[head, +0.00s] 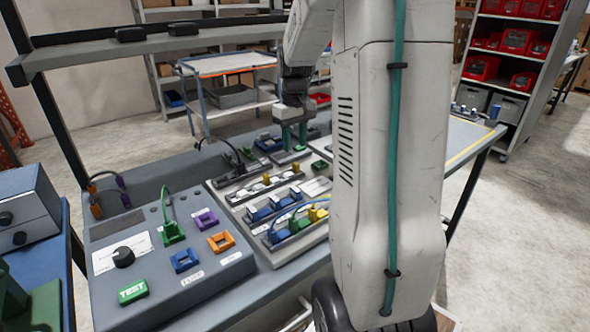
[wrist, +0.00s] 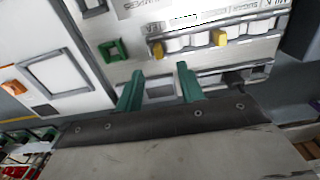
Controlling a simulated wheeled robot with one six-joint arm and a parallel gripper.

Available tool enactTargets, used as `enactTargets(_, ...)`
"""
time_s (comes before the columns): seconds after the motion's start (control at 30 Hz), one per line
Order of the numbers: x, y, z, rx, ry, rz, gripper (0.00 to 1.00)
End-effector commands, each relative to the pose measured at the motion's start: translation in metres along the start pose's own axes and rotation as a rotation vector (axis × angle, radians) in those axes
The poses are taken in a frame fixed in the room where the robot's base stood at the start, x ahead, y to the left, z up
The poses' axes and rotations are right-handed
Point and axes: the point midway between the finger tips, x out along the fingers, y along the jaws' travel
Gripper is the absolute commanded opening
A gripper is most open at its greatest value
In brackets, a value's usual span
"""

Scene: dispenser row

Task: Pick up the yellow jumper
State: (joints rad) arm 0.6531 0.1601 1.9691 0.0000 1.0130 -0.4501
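Two small yellow pieces sit in a row with white pieces on a dispenser rail: one (head: 266,178) at the left and one (head: 296,167) at the right. In the wrist view they show as a left yellow piece (wrist: 158,49) and a right yellow piece (wrist: 219,37). A yellow plug (head: 318,213) sits nearer, beside a green one. I cannot tell which is the yellow jumper. My gripper (head: 294,134) points down over the far dispensers, beyond the yellow row. In the wrist view its green fingers (wrist: 159,87) are apart, with nothing held between them.
A grey control panel (head: 140,272) with a knob, a green TEST button and coloured sockets stands at the left. Blue pieces (head: 262,212) fill a nearer rail. A green square frame (wrist: 113,50) lies left of the fingers. A blue-and-grey box (head: 28,213) stands far left.

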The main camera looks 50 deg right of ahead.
Motion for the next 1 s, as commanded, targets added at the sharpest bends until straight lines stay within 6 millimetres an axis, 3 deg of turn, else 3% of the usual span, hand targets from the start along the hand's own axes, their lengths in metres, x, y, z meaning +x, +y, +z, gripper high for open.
enactTargets(0.5,0.066,0.001,0.002,-0.003,-0.001,0.000,0.38)
enactTargets(0.8,0.071,0.001,0.002,-0.003,0.001,0.001,0.38)
enactTargets(0.93,0.071,0.001,0.002,-0.003,0.001,0.000,0.05)
enactTargets(1.0,0.071,0.001,0.002,-0.003,0.001,0.000,0.00)
